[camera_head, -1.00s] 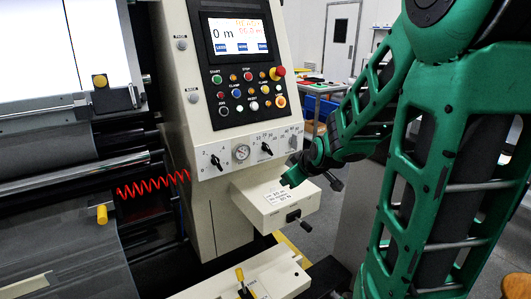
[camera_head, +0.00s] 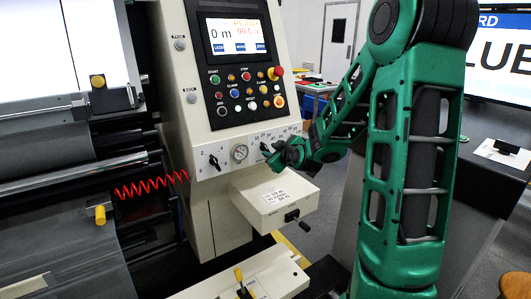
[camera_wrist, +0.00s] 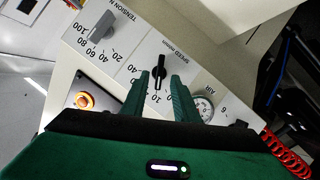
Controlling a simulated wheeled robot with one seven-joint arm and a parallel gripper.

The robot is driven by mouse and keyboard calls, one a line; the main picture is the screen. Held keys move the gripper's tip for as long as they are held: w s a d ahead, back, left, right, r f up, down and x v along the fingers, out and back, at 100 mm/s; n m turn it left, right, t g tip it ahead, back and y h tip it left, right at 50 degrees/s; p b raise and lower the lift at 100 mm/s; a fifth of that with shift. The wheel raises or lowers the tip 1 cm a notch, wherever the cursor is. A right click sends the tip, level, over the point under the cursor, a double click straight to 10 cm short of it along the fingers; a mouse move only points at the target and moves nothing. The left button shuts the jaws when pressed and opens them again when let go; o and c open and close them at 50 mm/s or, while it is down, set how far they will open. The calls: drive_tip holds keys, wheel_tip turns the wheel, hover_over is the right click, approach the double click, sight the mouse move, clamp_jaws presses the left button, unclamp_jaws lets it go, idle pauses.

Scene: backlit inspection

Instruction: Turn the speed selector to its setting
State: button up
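The speed selector (camera_wrist: 159,73) is a black pointer knob on a white dial plate marked "SPEED m/min", with numbers around it. In the wrist view it stands between the two fingers of my gripper (camera_wrist: 160,76), with a gap on each side. The fingers are open. In the head view my gripper (camera_head: 278,153) is at the panel, over the right part of the dial row, and the selector (camera_head: 265,147) is partly covered by it. Whether the fingertips reach the knob's depth cannot be told.
A grey tension knob (camera_wrist: 102,27) sits beside the speed dial, and a round air gauge (camera_wrist: 203,108) on the other side. A black knob (camera_head: 214,162) is left of the gauge. Buttons and a screen (camera_head: 237,36) are above. A white box with a label (camera_head: 274,199) juts out below.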

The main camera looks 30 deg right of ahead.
sight(267, 150)
drive_tip(key=shift+x, duration=2.1)
clamp_jaws()
drive_tip(key=shift+a, duration=0.15)
